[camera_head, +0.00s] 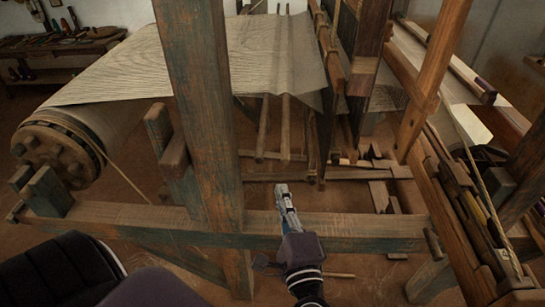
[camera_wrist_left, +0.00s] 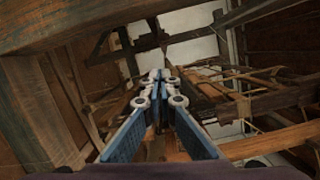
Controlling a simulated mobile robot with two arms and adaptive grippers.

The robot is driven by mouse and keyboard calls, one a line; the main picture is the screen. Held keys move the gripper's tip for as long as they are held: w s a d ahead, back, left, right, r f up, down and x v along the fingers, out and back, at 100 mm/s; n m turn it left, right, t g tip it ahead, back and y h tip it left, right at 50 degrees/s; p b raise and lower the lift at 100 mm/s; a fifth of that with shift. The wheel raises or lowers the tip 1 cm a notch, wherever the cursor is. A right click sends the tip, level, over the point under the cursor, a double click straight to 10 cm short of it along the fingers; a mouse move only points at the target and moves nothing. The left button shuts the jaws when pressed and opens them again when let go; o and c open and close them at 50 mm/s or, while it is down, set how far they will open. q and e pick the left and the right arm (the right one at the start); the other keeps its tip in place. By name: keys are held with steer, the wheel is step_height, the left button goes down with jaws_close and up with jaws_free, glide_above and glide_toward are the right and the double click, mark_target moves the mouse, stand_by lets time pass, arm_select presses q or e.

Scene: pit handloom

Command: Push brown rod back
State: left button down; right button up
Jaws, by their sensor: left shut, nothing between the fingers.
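My left gripper (camera_head: 281,186) reaches up from the bottom of the head view, over the loom's front beam (camera_head: 350,232). Its blue-grey fingers are together and empty, and they also show in the left wrist view (camera_wrist_left: 158,76). Two thin brown rods, a left one (camera_head: 262,130) and a right one (camera_head: 285,128), run under the cloth beyond the fingertips. I cannot tell which brown rod the task means. The fingertips appear apart from both, though depth is hard to judge. My right gripper is not in view.
A thick upright post (camera_head: 208,110) stands left of my left gripper. Striped cloth (camera_head: 135,68) stretches from the cloth roll (camera_head: 58,147) at left. Dark loom frames (camera_head: 362,60) stand beyond at right. A slanted beam (camera_head: 434,80) crosses the right side.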

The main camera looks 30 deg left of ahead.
arm_select(q)
steer(key=r+p+x, duration=0.1)
steer(key=p+x, duration=0.2)
steer(key=x, duration=0.7)
steer(key=shift+s+a+p, duration=0.2)
steer(key=shift+p, duration=0.15)
steer(key=s+a, duration=0.1)
steer(key=a, duration=0.1)
steer(key=s+a, duration=0.1)
steer(key=a, duration=0.1)
steer(key=shift+s, duration=0.2)
steer(key=shift+y, duration=0.3)
steer(key=shift+s, duration=0.1)
steer(key=v, duration=1.2)
